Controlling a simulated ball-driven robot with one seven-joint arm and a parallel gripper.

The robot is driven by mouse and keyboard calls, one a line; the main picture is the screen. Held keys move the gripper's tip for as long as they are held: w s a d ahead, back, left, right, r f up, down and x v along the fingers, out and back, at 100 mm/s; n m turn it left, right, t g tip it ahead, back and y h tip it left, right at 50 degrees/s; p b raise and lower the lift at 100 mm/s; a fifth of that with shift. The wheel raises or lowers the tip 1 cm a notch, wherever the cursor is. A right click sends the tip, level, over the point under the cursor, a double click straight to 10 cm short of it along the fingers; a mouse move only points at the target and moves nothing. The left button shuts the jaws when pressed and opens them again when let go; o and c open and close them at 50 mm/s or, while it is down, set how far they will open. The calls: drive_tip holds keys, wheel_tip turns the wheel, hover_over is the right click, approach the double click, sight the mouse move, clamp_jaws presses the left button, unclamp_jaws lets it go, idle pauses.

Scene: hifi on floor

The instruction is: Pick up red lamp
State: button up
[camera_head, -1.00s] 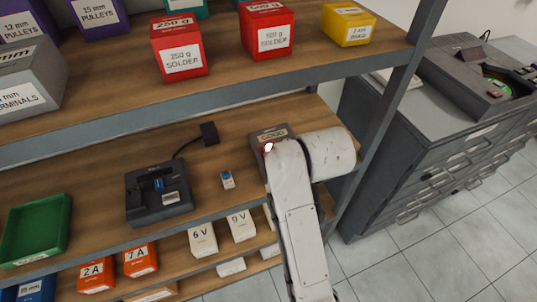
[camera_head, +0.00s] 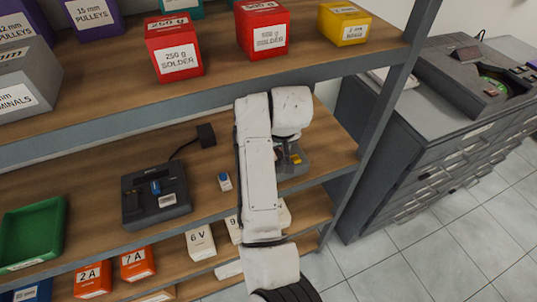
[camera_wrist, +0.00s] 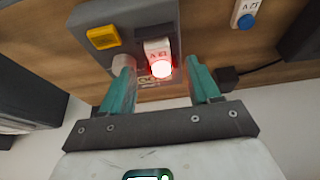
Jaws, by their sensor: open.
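The red lamp (camera_wrist: 160,67) glows at the end of a small white labelled block in the wrist view. It sits in a grey device (camera_wrist: 125,30) with a yellow button. That device also shows in the head view (camera_head: 295,167), partly behind my arm; the lamp cannot be made out there. My gripper (camera_wrist: 158,64) is open, with its teal fingers on either side of the lamp. A gap shows on each side, and I see no finger touching it.
A small white block with a blue lamp (camera_head: 225,181) lies left of my arm. A dark charger-like unit (camera_head: 156,194) and a green tray (camera_head: 35,232) are further left on this shelf. The upper shelf (camera_head: 210,99) with boxes overhangs it. A grey post stands to the right.

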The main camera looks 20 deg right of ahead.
drive_tip(key=shift+b+x, duration=0.6)
drive_tip(key=shift+x, duration=0.25)
drive_tip(key=shift+w+f+b, duration=0.35)
drive_tip(key=shift+f+b, duration=0.25)
drive_tip(key=shift+b, duration=0.05)
drive_tip(key=shift+c, duration=0.4)
clamp_jaws()
drive_tip(key=shift+r, duration=0.2)
drive_tip(key=shift+s+r+b, duration=0.1)
drive_tip(key=shift+r+b, duration=0.3)
drive_tip(key=shift+r, duration=0.2)
drive_tip(key=s, duration=1.8)
